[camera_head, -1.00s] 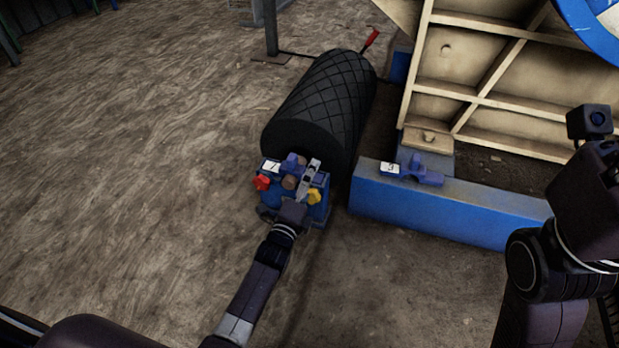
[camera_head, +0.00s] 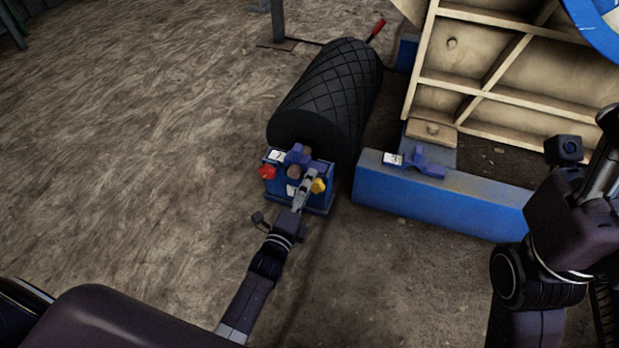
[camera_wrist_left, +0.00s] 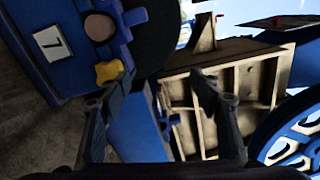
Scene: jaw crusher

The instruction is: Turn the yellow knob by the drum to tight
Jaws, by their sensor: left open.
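The yellow knob (camera_head: 318,186) sits on the right of the blue block at the near end of the black ribbed drum (camera_head: 330,95). It also shows in the left wrist view (camera_wrist_left: 108,72), by the tip of the left finger there. My left gripper (camera_head: 309,178) is just left of the knob in the head view. In the left wrist view its fingers (camera_wrist_left: 165,82) are spread apart with nothing between them. The knob lies at the left finger's tip, not between the fingers; I cannot tell whether they touch. My right arm is at the right edge; its fingers are not clearly seen.
A red knob (camera_head: 267,172) is on the block's left side. A blue beam (camera_head: 440,200) with a blue fitting (camera_head: 428,161) lies to the right, before a beige ribbed frame (camera_head: 490,80). A red-tipped lever (camera_head: 376,30) is behind the drum. Bare ground lies left.

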